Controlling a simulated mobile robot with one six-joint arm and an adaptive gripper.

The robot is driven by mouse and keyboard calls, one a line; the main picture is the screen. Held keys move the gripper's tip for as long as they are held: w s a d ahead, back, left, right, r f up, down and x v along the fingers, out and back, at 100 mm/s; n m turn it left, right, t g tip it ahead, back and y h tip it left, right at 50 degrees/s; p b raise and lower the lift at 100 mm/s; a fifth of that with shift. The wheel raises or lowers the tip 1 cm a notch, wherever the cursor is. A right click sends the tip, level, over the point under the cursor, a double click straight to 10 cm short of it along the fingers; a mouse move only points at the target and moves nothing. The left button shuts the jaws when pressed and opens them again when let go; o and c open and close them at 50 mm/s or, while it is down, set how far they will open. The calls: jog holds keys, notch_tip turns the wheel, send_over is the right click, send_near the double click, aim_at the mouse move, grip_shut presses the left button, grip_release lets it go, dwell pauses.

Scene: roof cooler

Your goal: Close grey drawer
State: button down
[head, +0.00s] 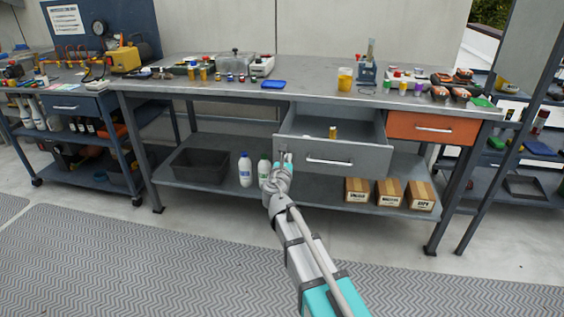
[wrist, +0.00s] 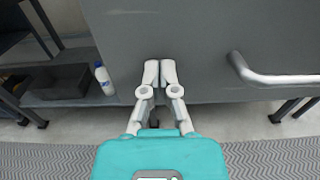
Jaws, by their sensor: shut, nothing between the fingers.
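The grey drawer (head: 345,154) stands pulled out under the workbench top, with a small yellow-capped container (head: 333,132) inside. Its silver bar handle (head: 330,161) is on the front panel and also shows at the right in the wrist view (wrist: 270,76). My gripper (head: 284,156) is at the left part of the drawer front. In the wrist view its two fingers (wrist: 160,68) are together and empty, pointing at the grey front panel (wrist: 200,40), left of the handle. I cannot tell whether the fingertips touch the panel.
An orange drawer (head: 428,127) beside it on the right is shut. The workbench top (head: 310,72) carries jars and tools. The lower shelf holds a dark bin (head: 199,165), white bottles (head: 245,170) and cardboard boxes (head: 389,191). The floor mat (head: 150,260) in front is clear.

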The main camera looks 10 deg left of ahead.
send_over(301, 128)
jog(key=s, duration=0.2)
jog(key=shift+w, duration=0.8)
jog(key=shift+r, duration=0.1)
jog(key=s, duration=1.3)
jog(key=shift+a, duration=0.15)
